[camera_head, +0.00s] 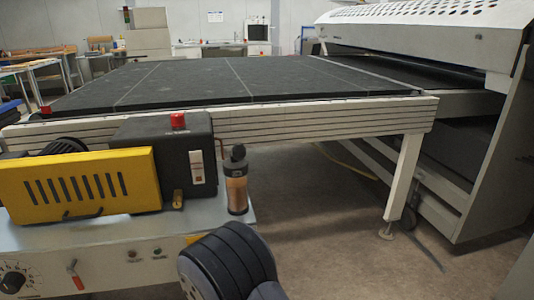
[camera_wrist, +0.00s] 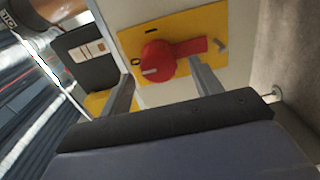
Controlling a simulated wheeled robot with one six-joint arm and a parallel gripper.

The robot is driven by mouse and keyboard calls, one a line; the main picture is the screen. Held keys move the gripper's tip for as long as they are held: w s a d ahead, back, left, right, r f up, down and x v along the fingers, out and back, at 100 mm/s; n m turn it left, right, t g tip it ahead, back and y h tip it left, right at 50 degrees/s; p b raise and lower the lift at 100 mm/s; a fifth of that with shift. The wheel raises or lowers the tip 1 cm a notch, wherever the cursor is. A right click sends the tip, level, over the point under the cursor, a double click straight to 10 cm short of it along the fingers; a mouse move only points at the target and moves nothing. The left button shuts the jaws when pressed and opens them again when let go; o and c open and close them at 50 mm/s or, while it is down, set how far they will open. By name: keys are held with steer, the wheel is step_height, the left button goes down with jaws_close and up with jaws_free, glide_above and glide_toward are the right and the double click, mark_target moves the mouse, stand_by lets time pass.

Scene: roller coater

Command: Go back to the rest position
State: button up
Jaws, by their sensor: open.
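In the wrist view, my gripper (camera_wrist: 162,72) is open, its two grey fingers spread and empty. Beyond the fingertips is a red rotary switch (camera_wrist: 158,62) on a yellow plate (camera_wrist: 128,42) marked 0 and I. The knob's handle lies roughly level in the picture, with a white mark at its left end near the 0. The fingers sit to either side of the knob's lower part; I cannot tell whether they touch it. In the head view, a dark rounded part of my arm (camera_head: 228,265) shows at the bottom; my gripper is hidden there.
The head view shows a grey machine cabinet (camera_head: 130,240) with a yellow vented box (camera_head: 75,185), a black box with a red button (camera_head: 178,120) and a cylindrical bottle (camera_head: 237,180). Behind are a conveyor (camera_head: 190,80) and a large machine (camera_head: 420,35). Open floor (camera_head: 330,240) lies right.

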steer(key=shift+x, duration=1.15)
